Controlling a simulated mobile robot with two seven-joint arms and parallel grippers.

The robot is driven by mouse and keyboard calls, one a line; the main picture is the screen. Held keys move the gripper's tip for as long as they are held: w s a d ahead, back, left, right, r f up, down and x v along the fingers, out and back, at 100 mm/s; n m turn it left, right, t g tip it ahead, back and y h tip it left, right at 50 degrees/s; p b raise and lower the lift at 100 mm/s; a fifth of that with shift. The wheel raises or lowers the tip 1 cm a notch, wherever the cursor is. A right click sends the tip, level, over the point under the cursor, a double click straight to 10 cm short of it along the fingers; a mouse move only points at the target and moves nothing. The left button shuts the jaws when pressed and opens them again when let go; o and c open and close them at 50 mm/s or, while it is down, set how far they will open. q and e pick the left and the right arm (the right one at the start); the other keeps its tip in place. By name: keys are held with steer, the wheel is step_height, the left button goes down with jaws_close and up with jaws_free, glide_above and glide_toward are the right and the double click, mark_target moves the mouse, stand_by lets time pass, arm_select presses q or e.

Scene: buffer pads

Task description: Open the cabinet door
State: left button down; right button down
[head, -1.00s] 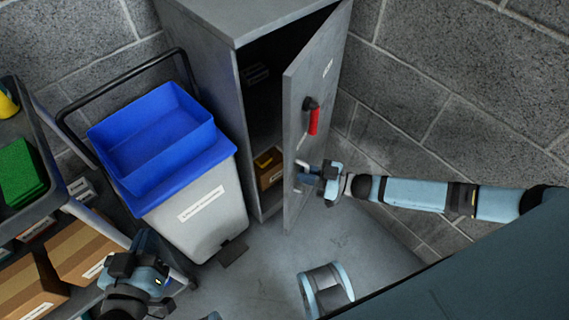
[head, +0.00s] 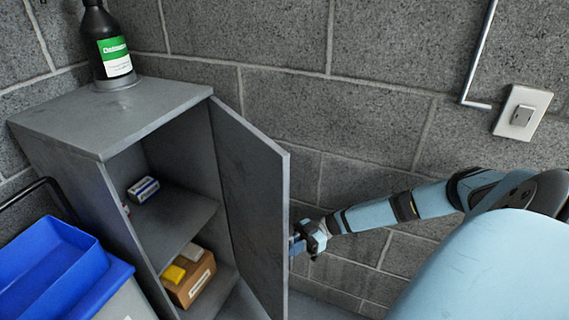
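The grey metal cabinet (head: 80,135) stands against the block wall at the left. Its door (head: 250,190) is swung wide open to the right, with its inner face in view. The door's outer face and handle are hidden. My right gripper (head: 298,243) is at the door's free edge, on its outer side. The door partly hides its fingers, so I cannot tell whether they are closed or holding anything. My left gripper is out of view.
Inside the cabinet, a small white and blue box (head: 143,189) lies on the shelf and a cardboard box (head: 190,277) sits below. A black bottle (head: 106,45) stands on top. A blue bin (head: 50,275) is at lower left. A wall switch (head: 522,112) is at right.

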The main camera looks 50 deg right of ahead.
steer(key=shift+d, duration=0.3)
steer(key=c, duration=1.1)
jaws_free()
steer(key=shift+c, duration=0.2)
steer(key=shift+r, duration=0.1)
